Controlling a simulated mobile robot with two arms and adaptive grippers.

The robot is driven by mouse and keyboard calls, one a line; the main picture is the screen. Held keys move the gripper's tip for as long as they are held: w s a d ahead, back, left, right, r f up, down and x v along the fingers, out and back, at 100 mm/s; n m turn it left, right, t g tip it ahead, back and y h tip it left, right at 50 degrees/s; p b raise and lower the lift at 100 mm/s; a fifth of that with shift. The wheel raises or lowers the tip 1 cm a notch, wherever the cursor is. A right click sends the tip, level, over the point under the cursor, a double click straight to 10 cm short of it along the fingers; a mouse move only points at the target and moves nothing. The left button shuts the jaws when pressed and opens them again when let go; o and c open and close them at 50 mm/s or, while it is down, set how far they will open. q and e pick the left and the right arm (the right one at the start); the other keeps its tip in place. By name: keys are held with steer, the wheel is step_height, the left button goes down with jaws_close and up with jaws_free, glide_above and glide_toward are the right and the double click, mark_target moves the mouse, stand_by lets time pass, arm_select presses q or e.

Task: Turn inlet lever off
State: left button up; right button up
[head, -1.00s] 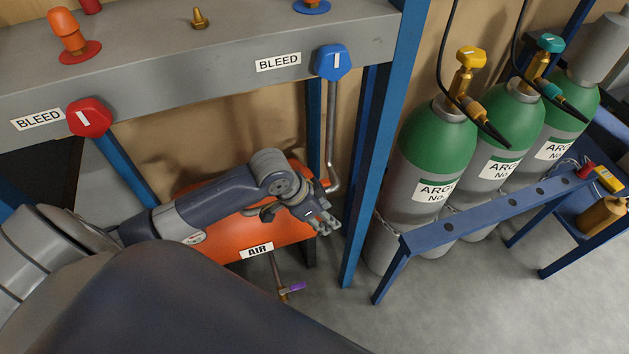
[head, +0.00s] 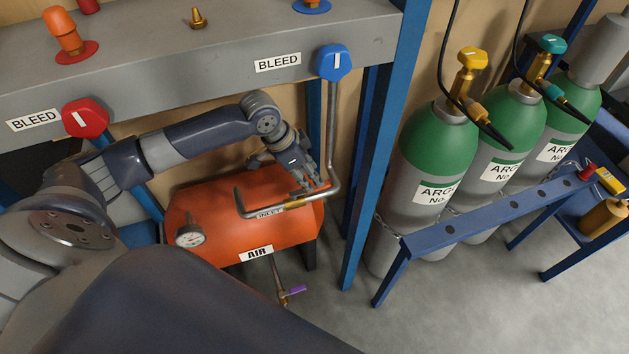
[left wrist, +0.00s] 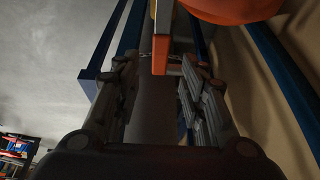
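The orange air tank (head: 225,218) has an "INLET" label (head: 271,212) along its top. The grey inlet pipe (head: 331,130) comes down and bends over the tank, with a small brass fitting (head: 294,204). My left gripper (head: 312,183) points down beside this fitting and the pipe's bend. I cannot make out the inlet lever in the head view. In the left wrist view the fingers (left wrist: 160,100) stand apart, with an orange piece (left wrist: 160,52) between or beyond them. I cannot tell whether this is the lever or whether they touch it. My right gripper is not in view.
A blue upright post (head: 372,160) stands right of the gripper. A grey shelf beam (head: 200,75) with red (head: 85,118) and blue (head: 333,62) bleed knobs runs above. A purple-handled valve (head: 293,290) hangs below the tank. Green-topped argon cylinders (head: 437,150) stand at right.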

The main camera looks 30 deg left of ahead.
mark_target(315, 186)
arm_select(q)
steer(key=shift+x, duration=2.2)
steer(key=shift+c, duration=0.5)
jaws_close()
